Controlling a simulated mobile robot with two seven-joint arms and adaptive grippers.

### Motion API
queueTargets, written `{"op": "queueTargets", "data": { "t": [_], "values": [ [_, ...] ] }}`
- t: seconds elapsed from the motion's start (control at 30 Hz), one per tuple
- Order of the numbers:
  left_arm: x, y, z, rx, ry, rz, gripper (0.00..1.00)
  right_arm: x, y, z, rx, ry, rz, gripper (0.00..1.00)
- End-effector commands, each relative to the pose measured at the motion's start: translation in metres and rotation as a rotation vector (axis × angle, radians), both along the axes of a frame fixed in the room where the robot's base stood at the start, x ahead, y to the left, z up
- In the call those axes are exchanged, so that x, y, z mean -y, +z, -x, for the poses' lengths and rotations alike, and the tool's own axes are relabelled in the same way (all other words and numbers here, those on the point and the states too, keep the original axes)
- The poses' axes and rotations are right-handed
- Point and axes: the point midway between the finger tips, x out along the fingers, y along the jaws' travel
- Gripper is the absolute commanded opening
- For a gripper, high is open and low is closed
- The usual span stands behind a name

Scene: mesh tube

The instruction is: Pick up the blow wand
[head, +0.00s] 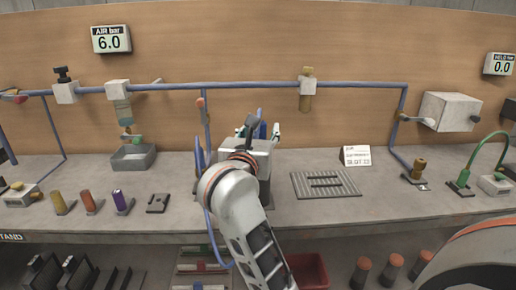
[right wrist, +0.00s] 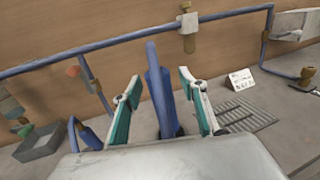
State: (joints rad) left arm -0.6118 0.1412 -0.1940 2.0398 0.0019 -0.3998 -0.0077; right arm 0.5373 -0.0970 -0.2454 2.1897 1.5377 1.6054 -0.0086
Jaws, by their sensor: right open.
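A blue upright bar, which looks like the blow wand (right wrist: 157,80), stands between the two teal fingers of my right gripper in the right wrist view. Its lower end is hidden behind the gripper body. In the head view, my right gripper (head: 258,131) is over the middle of the bench, its fingers apart on either side of the blue bar. The fingers do not appear closed on it; whether one touches it I cannot tell. My right wrist hides the bench spot beneath. My left gripper is not in view.
A blue pipe (head: 230,86) runs along the back panel, with a drop (head: 206,125) left of my gripper. A grey tray (head: 133,157) stands left. Open bench lies at front right.

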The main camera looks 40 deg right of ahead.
Motion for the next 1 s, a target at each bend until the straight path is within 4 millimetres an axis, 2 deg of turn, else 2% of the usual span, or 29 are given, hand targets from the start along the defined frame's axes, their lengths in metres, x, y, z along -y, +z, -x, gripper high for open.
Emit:
{"op": "queueTargets", "data": {
  "t": [0.1,0.13,0.27,0.3,0.73,0.87,1.0],
  "values": [
    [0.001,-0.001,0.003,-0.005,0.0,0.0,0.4,0.0,0.0,0.0,0.0,0.001,0.0,0.42],
    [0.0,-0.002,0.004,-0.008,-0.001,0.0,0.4,0.0,0.0,0.0,0.0,0.001,0.0,0.37],
    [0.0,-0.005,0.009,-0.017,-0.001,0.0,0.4,0.0,0.0,0.0,0.0,0.0,0.0,0.03],
    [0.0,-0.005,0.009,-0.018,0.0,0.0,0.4,0.0,0.0,0.0,0.0,0.0,0.0,0.0],
    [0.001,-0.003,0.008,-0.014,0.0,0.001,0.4,-0.001,0.006,0.0,0.002,0.0,-0.002,0.0],
    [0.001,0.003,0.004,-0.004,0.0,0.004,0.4,-0.001,0.02,0.0,0.004,0.0,-0.003,0.0],
    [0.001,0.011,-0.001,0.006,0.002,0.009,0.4,0.0,0.044,0.0,0.009,0.0,-0.003,0.0]
  ]
}}
